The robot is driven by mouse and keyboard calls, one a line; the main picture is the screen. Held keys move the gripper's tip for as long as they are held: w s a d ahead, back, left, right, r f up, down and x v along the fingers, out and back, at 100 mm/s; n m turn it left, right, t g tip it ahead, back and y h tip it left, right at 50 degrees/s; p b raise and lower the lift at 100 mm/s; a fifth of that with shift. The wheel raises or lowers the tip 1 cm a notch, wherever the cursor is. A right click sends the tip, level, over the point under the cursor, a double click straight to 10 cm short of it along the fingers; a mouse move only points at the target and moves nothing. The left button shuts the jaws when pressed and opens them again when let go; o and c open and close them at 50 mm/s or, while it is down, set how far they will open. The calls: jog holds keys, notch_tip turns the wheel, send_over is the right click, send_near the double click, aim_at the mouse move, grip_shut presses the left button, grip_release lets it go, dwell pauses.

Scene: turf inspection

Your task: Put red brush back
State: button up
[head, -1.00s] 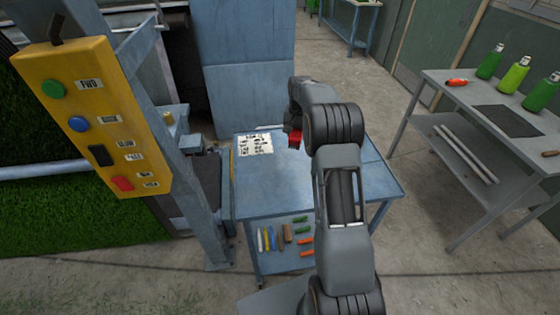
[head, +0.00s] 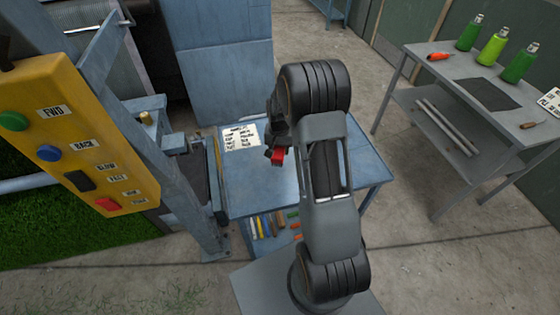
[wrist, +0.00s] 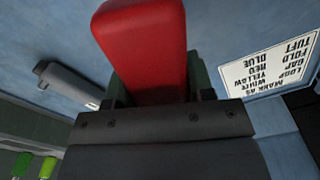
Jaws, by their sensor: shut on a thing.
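The red brush (head: 277,157) is held in my gripper (head: 272,146) above the blue table (head: 250,185). In the wrist view the red brush (wrist: 145,45) shows as a smooth red block rising from between the jaws of my gripper (wrist: 152,98). The jaws are shut on it.
A printed card (head: 242,137) lies on the table's back left; it names colours and faults. Several coloured tools (head: 264,225) sit on the lower shelf. A yellow button panel (head: 75,140) is at left. A grey bench (head: 440,75) with bottles stands at right.

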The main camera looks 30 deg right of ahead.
aim_at(280, 169)
jog(key=shift+s+a+f+p, duration=0.15)
jog(key=shift+s+a+f, duration=0.05)
jog(key=shift+s+f, duration=0.3)
jog(key=shift+s+a+f+p, duration=0.15)
jog(key=shift+s+f, duration=0.25)
jog(key=shift+f, duration=0.2)
jog(key=shift+s+a+f+p, duration=0.1)
jog(key=shift+s+f+p, duration=0.1)
jog(key=shift+f, duration=0.8)
jog(key=shift+s+f+p, duration=0.15)
jog(key=shift+f, duration=0.8)
jog(key=o, duration=1.1)
